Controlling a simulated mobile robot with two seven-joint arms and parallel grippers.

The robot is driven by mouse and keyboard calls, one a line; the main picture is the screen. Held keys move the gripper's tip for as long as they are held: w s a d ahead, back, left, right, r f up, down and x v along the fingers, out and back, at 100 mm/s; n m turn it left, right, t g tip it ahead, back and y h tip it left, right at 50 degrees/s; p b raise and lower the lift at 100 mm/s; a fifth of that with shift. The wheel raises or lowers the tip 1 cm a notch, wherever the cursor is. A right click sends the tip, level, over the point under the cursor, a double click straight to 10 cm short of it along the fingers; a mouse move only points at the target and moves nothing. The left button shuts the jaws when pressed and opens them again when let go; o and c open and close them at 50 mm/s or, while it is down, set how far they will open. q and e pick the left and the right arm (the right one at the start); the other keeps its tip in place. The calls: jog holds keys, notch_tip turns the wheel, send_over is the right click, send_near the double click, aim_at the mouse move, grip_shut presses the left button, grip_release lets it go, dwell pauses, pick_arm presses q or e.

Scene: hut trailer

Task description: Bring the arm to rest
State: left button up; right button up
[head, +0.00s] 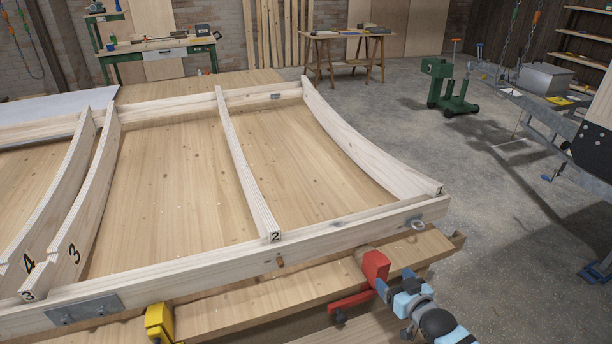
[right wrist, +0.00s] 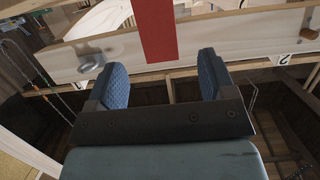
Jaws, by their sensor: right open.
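My right gripper (head: 396,281) is at the lower right of the head view, with its arm running down to the bottom edge. It is open, with its two blue pads apart and nothing between them in the right wrist view (right wrist: 163,80). It is beside a red clamp (head: 374,266) at the front edge of the bench. A red bar of this clamp (right wrist: 155,30) shows beyond the pads in the right wrist view; whether they touch cannot be told. My left gripper is not in view.
A wooden frame with numbered curved ribs (head: 245,165) lies on the wooden bench (head: 170,175). A yellow clamp (head: 158,322) is at the front edge. A metal ring (head: 417,224) is on the front beam. A green wheeled stand (head: 450,88) is behind. Floor at right is largely clear.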

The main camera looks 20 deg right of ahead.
jog(key=s+a+f+n+g+y, duration=0.1)
jog(key=s+a+f+g, duration=0.1)
jog(key=s+a, duration=0.75)
jog(key=s+a+f+g+y, duration=0.1)
jog(key=s+a+f+g, duration=0.15)
jog(key=s+a, duration=0.75)
pick_arm(q)
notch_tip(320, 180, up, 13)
jog(key=p, duration=1.5)
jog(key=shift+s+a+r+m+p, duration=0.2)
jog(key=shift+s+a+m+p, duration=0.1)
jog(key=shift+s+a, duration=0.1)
pick_arm(e)
notch_tip(320, 180, up, 14)
jog(key=s+d+n, duration=0.1)
jog(key=d, duration=0.1)
jog(key=shift+s+f, duration=0.2)
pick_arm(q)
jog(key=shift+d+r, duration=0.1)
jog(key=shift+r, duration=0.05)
